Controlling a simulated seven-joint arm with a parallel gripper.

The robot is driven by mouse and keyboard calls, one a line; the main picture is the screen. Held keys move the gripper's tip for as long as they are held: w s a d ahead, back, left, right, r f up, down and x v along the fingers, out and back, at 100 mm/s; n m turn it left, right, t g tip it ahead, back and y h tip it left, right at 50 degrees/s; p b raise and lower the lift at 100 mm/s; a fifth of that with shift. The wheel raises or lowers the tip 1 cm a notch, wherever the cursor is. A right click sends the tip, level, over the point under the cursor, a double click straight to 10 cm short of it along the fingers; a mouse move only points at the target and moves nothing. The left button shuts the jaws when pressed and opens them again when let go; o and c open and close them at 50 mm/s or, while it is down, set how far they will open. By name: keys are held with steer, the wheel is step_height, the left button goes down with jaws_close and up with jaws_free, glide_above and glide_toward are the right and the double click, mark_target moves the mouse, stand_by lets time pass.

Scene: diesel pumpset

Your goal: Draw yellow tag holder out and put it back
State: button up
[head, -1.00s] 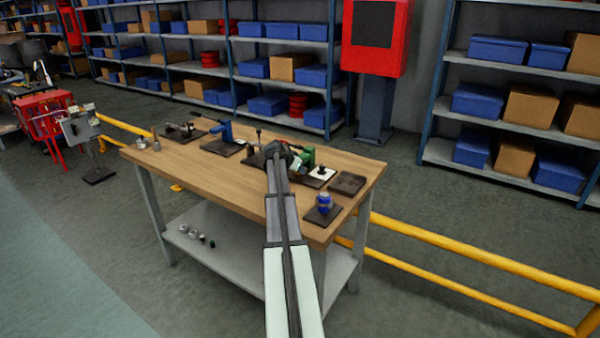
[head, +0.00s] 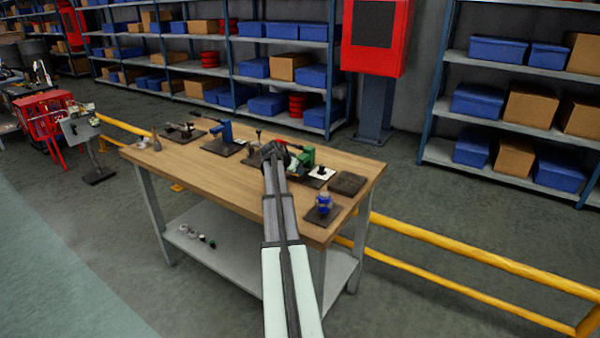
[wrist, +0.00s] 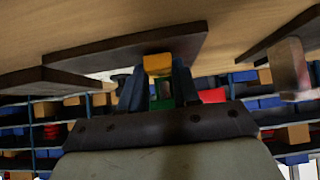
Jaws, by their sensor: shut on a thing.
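The yellow tag holder (wrist: 158,64) shows in the wrist view as a small yellow block between my gripper's two blue-grey fingers. My gripper (wrist: 159,86) is shut on it. A dark base plate (wrist: 100,58) lies close behind the holder; I cannot tell whether the two touch. In the head view my gripper (head: 274,150) is over the back middle of the wooden workbench (head: 215,185), just left of a green device (head: 304,158). The yellow holder is too small or hidden to make out there.
A blue part on a dark plate (head: 323,205) stands at the bench's front right, with a dark mat (head: 347,183) behind it. A blue device (head: 226,133) stands to the left. The bench's front middle is clear. A yellow rail (head: 450,253) runs at right.

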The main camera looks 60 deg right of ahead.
steer(key=shift+a, duration=2.7)
steer(key=shift+r, duration=0.1)
steer(key=shift+r, duration=2.35)
steer(key=shift+a, duration=0.1)
steer(key=s+a, duration=0.3)
steer(key=s+a+f, duration=0.1)
steer(key=s+a, duration=0.2)
steer(key=a, duration=0.1)
steer(key=s+a, duration=0.3)
steer(key=shift+s+a+f, duration=0.2)
steer(key=shift+s+a, duration=0.1)
steer(key=shift+a, duration=0.05)
steer(key=shift+f, duration=0.15)
steer(key=shift+f, duration=2.15)
